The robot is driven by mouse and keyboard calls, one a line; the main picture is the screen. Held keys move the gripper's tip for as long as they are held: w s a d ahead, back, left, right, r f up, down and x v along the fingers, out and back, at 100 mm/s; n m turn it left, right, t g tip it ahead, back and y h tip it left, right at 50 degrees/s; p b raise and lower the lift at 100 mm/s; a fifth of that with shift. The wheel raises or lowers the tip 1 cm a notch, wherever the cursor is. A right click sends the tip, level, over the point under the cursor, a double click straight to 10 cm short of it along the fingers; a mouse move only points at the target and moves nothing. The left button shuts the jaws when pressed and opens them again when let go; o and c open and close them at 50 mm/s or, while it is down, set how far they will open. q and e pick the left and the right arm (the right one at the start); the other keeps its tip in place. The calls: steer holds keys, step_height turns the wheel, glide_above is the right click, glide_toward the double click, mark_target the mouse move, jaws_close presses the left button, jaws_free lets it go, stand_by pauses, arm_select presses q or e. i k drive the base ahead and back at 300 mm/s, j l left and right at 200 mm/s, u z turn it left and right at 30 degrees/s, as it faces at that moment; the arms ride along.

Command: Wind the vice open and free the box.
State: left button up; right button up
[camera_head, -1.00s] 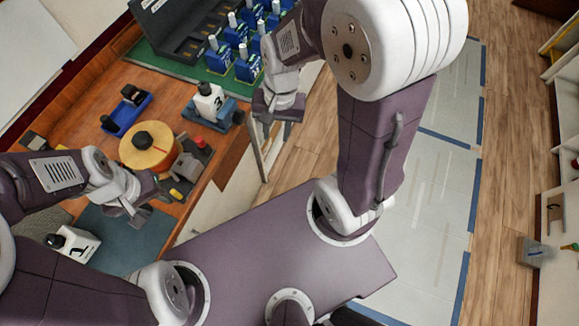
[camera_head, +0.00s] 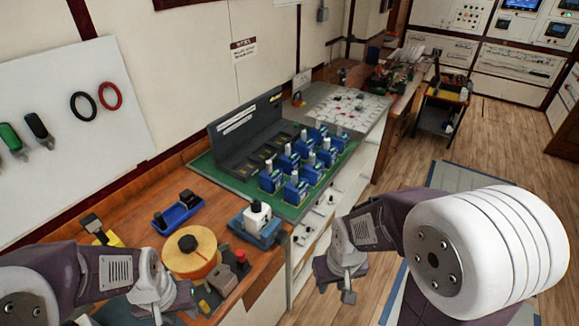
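A small white box (camera_head: 257,213) with a dark knob on top sits in a blue vice (camera_head: 268,237) at the front edge of the wooden bench. The vice jaws appear to be around the box's lower part; the gap between them is too small to judge. My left gripper (camera_head: 165,308) is at the lower left, beside the orange round drum and left of the vice. My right gripper (camera_head: 346,286) hangs beyond the bench's front edge, to the right of and apart from the vice. Neither gripper's fingers show clearly, and I see nothing held.
An orange drum (camera_head: 190,252) with a black knob and a grey-and-red device (camera_head: 237,262) stand left of the vice. A blue tray (camera_head: 178,215) lies behind. Several blue breakers (camera_head: 297,190) stand on a green mat (camera_head: 212,166) before a dark rack (camera_head: 250,135).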

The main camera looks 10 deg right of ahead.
mark_target(255, 221)
steer(key=i+l+u, duration=0.2)
steer(key=l+u, duration=0.25)
steer(key=i+l+u, duration=0.1)
steer(key=l+u, duration=1.7)
steer(key=k+l+u, duration=0.2)
steer(key=l+u, duration=0.2)
steer(key=k+l+u, duration=0.2)
steer(key=u, duration=0.25)
steer(key=i+l, duration=0.1)
steer(key=i, duration=0.25)
